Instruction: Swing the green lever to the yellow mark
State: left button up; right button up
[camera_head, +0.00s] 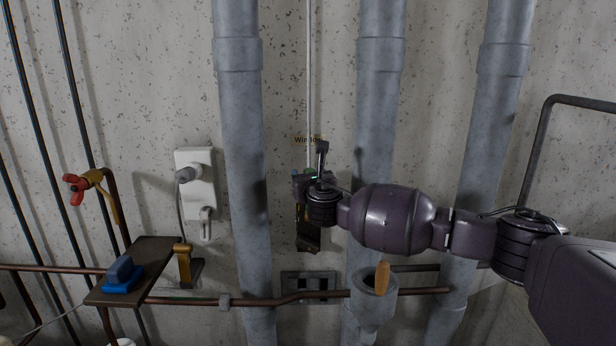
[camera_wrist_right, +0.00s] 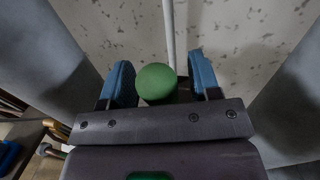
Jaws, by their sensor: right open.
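The green lever's round knob (camera_wrist_right: 156,83) shows in the right wrist view between the two blue fingers of my right gripper (camera_wrist_right: 162,80). The fingers are open, with a visible gap on both sides of the knob, wider on the right. In the head view my right gripper (camera_head: 312,174) is in front of the wall at the lever's mount (camera_head: 308,241), and only a bit of green shows beside it. The gripper and wrist hide most of the lever. I cannot make out the yellow mark clearly. My left gripper is not in view.
Thick grey vertical pipes (camera_head: 240,120) stand left and right of the lever. A white wall box (camera_head: 195,185), a red-handled tap (camera_head: 76,188) and a small shelf (camera_head: 150,262) with a blue-based object (camera_head: 122,276) are left. A funnel-like cup (camera_head: 373,308) with an orange handle (camera_head: 382,277) is below.

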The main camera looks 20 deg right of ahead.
jog(key=shift+w, duration=0.25)
jog(key=shift+c, duration=0.2)
grip_shut()
jog(key=shift+s+f, duration=0.1)
